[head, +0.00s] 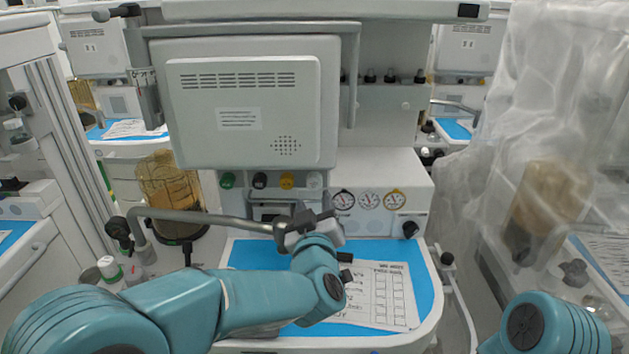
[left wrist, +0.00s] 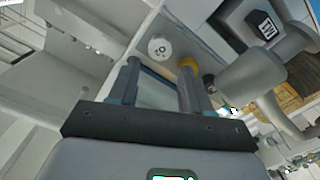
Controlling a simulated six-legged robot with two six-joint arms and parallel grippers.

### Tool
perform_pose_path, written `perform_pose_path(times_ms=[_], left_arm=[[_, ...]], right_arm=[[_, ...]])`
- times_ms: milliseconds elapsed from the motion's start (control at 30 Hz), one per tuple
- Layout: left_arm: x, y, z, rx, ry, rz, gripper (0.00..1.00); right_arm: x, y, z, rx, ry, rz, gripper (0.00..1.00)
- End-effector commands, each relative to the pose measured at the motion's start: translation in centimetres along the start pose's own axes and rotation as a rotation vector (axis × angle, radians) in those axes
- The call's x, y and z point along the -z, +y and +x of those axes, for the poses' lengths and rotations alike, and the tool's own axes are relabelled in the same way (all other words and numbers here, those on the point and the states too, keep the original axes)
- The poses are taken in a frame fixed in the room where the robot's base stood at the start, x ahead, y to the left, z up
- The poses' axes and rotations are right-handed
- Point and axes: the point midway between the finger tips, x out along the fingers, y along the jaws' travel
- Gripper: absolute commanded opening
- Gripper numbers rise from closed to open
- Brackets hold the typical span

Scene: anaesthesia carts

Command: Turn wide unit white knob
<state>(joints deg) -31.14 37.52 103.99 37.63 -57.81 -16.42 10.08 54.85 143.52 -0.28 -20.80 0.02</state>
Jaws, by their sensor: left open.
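The wide unit (head: 245,100) stands in the middle of the head view. Below its grey monitor housing is a row of green, black, yellow and white knobs. The white knob (head: 314,180) is at the right end of this row. My left gripper (head: 304,222) is just below it, in front of the unit. In the left wrist view, the white knob (left wrist: 160,47) lies beyond the fingertips, between their lines. My left gripper (left wrist: 158,72) is open with nothing between its fingers. My right gripper is out of view.
A yellow knob (left wrist: 188,64) sits close beside the white one. A grey pipe arm (head: 205,217) crosses toward my left gripper. Gauges (head: 370,201) are to the right. A blue worktop with a paper chart (head: 375,295) lies below. Translucent sheeting (head: 545,110) covers the right side.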

Motion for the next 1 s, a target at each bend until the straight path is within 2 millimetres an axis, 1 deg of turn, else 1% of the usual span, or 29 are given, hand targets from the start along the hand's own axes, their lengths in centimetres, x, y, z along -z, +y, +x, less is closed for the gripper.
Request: perform_pose_path(times_ms=[33,200,333,500,800,833,867,900,933,967,1000], left_arm=[[0.1,0.0,1.3,0.004,0.000,0.000,0.48],[0.1,0.0,5.2,0.003,0.000,-0.001,0.48],[0.1,0.0,7.3,0.002,0.000,0.000,0.48],[0.0,0.0,8.5,0.001,0.000,-0.001,0.48],[0.0,0.0,8.7,0.000,-0.001,0.000,0.48],[0.0,0.0,8.7,0.000,0.000,0.000,0.42],[0.0,0.0,8.7,0.000,0.000,0.000,0.32],[0.0,0.0,8.7,0.000,0.000,0.000,0.19],[0.0,0.0,8.7,0.000,0.000,0.000,0.09],[0.0,0.0,8.7,0.000,0.000,0.000,0.07],[0.0,0.0,8.7,0.000,0.000,0.000,0.07]], right_arm=[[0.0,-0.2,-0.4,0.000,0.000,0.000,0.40],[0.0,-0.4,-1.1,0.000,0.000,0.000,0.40],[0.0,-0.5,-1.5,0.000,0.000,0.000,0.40],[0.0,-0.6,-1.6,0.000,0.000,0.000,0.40],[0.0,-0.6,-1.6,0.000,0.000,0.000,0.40],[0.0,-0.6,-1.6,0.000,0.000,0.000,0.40],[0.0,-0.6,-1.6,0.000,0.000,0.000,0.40],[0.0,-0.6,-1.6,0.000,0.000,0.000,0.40],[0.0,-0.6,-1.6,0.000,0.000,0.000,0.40],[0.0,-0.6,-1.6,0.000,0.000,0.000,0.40],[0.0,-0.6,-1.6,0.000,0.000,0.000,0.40]])
